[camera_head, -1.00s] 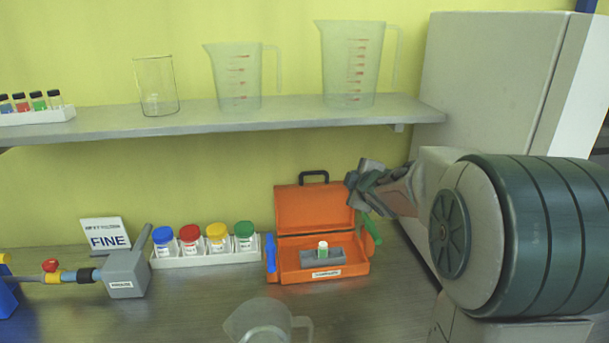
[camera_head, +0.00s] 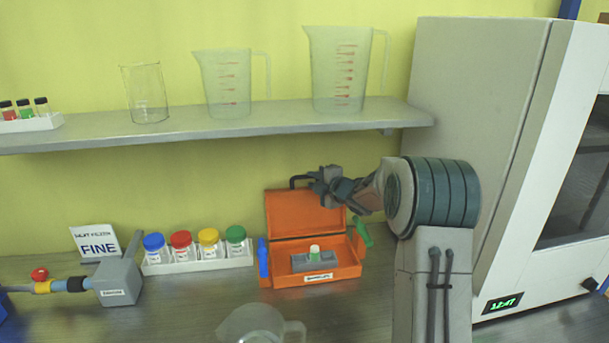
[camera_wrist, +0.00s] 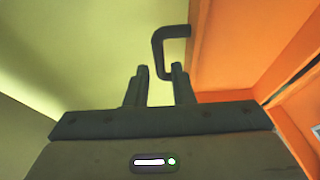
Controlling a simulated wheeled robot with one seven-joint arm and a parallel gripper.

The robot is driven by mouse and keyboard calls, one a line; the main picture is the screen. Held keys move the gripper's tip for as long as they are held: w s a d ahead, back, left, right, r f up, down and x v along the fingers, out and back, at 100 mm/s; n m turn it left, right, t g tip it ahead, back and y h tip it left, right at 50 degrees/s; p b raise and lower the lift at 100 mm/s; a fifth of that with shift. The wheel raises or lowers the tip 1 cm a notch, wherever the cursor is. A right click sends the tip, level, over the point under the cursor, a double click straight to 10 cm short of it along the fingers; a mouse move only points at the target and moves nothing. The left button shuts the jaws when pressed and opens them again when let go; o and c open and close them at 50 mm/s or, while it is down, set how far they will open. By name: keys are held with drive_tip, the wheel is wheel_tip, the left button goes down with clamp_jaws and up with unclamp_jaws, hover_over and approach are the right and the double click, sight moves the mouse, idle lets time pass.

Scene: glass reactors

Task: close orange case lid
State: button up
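The orange case (camera_head: 317,278) stands on the bench with its lid (camera_head: 300,213) raised upright at the back. It also shows in the wrist view, where the orange lid (camera_wrist: 235,45) is at the right. A dark handle (camera_wrist: 163,50) is on the lid's top edge. My gripper (camera_head: 312,182) is at the top of the lid, by the handle, and hides part of it. In the wrist view my two fingers (camera_wrist: 160,75) are parted by a gap, with the handle's lower end close to the fingertips. I cannot tell whether they touch it.
A blue clip and a green clip (camera_head: 362,232) flank the case. A rack of capped jars (camera_head: 197,262) is to the left, and a shelf (camera_head: 215,131) with beakers is above.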

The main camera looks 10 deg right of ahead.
sight(306, 177)
drive_tip(key=shift+p+x, duration=0.7)
drive_tip(key=shift+x, duration=2.15)
clamp_jaws()
